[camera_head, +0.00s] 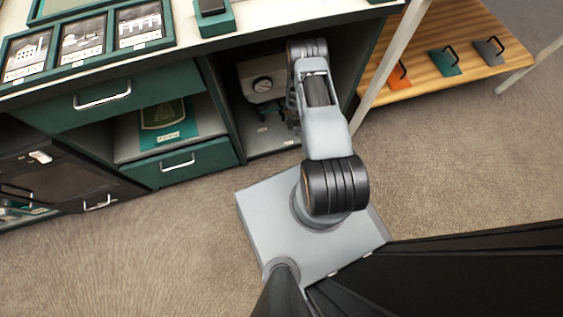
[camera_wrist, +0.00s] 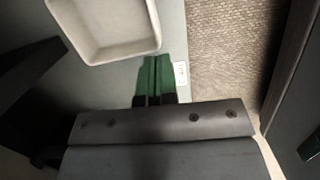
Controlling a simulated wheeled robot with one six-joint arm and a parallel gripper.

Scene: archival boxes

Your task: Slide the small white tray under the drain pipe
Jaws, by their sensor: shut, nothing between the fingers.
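The small white tray (camera_wrist: 152,44) shows in the wrist view at the upper left, cut off by the top edge. It is a shallow square dish with raised walls, looks empty, and rests on a smooth grey floor. In the head view my arm reaches into the open cabinet bay and the gripper is mostly hidden. I cannot make out the drain pipe clearly.
A pale unit with a round dial (camera_head: 262,85) stands inside the bay. Green drawers (camera_head: 185,162) flank it on the left. A white label (camera_wrist: 181,73) lies by the floor's edge, with carpet beyond. A wooden shelf (camera_head: 470,60) with coloured clipboard-like items stands at the right.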

